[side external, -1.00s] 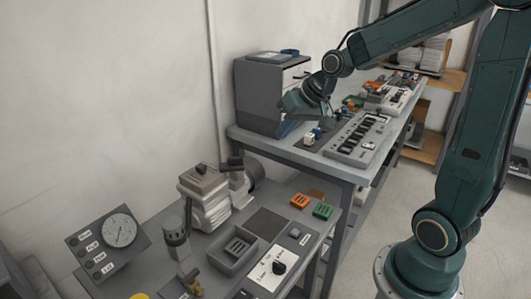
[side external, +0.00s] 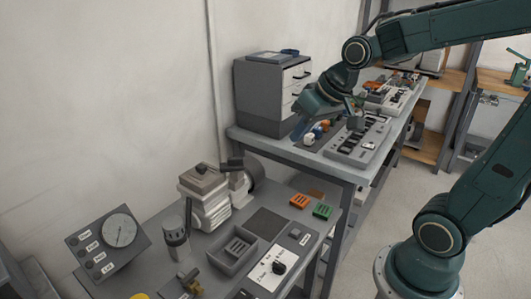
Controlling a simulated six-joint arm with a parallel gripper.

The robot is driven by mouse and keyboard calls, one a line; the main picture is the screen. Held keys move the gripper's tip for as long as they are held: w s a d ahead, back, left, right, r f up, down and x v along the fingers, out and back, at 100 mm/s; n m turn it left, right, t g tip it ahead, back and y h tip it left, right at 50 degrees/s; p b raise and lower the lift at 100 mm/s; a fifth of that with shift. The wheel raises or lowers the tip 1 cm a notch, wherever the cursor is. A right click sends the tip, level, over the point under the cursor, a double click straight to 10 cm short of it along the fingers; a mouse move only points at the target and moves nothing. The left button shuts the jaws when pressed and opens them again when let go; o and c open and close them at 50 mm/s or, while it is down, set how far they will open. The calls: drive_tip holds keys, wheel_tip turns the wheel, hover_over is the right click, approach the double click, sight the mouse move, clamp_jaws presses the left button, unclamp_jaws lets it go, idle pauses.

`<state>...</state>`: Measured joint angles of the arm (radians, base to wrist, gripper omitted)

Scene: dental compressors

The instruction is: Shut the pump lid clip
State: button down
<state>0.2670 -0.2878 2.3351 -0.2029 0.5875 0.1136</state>
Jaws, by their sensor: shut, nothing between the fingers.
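The pump (side external: 210,208) stands on the near bench, a pale ribbed body with a dark round part at its right. Its flat grey-brown lid (side external: 203,179) lies on top, with a small dark piece on it. A dark block (side external: 232,163) sticks up at the right of the lid; I cannot tell which part is the clip or how it stands. My gripper (side external: 355,119) is far from the pump, over the far bench, low above the grey panel of dark switches. It is shut and empty; its fingers are small and dark here.
A grey drawer cabinet (side external: 270,95) stands left of my gripper. A switch panel (side external: 350,150) and small coloured parts lie close below it. On the near bench are a gauge panel (side external: 108,245), a grey tray (side external: 226,265), orange (side external: 299,201) and green (side external: 322,211) blocks.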

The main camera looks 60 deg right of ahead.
drive_tip(key=c, duration=1.6)
unclamp_jaws()
drive_tip(key=shift+o, duration=0.8)
drive_tip(key=shift+w, duration=0.2)
drive_tip(key=n+g+y, duration=0.3)
drive_tip(key=n, duration=0.9)
hover_over(235, 158)
drive_tip(key=s+d, duration=0.4)
drive_tip(key=f, duration=0.2)
drive_tip(key=shift+w+d, duration=0.1)
drive_tip(key=shift+d, duration=0.1)
drive_tip(key=x, duration=1.3)
drive_tip(key=shift+w+f, duration=0.15)
drive_tip(key=shift+f, duration=0.15)
